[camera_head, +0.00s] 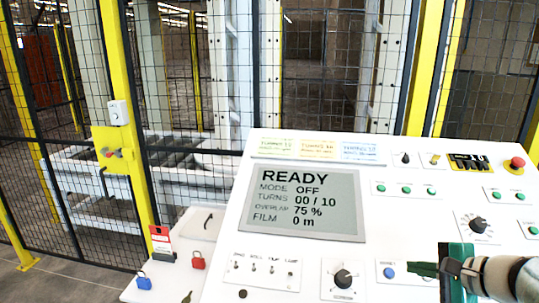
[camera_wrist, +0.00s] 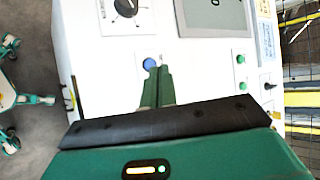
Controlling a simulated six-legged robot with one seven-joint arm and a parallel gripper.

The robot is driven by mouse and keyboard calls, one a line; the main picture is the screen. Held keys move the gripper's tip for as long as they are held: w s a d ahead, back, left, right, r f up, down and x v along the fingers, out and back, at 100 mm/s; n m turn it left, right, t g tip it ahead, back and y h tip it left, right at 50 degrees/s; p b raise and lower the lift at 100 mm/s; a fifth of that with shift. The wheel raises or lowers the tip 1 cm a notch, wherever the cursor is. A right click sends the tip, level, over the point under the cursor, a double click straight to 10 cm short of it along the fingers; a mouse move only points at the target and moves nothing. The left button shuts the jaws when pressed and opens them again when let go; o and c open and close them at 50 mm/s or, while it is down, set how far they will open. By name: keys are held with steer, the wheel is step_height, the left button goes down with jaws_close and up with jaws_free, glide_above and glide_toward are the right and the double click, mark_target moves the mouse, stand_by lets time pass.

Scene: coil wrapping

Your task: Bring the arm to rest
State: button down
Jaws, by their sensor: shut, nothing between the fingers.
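My gripper (camera_head: 420,269) is at the lower right of the head view, over the front of the white control panel (camera_head: 285,210). Its green fingers are together and empty. In the wrist view the shut fingers (camera_wrist: 158,86) point at a blue button (camera_wrist: 150,63) on the panel. The blue button also shows in the head view (camera_head: 388,272), just left of the fingertips. I cannot tell whether the fingertips touch it.
The panel's screen (camera_head: 304,204) reads READY, MODE OFF. A black knob (camera_head: 343,277) is left of my gripper; a red stop button (camera_head: 517,163) is at the far right. A yellow-posted mesh fence (camera_head: 130,110) stands behind.

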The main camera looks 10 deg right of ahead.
steer(key=s+a+n+g+h, duration=0.1)
steer(key=s+a+n, duration=0.2)
steer(key=a+n, duration=0.3)
steer(key=s+a+f+n+g+h, duration=0.1)
steer(key=s+a+n+g+h, duration=0.1)
steer(key=a+n, duration=0.3)
steer(key=s+a+f+n+g+h, duration=0.1)
steer(key=s+a+n, duration=0.3)
steer(key=a, duration=0.6)
steer(key=n+g, duration=0.1)
steer(key=n, duration=0.1)
steer(key=shift+s+n+h, duration=0.3)
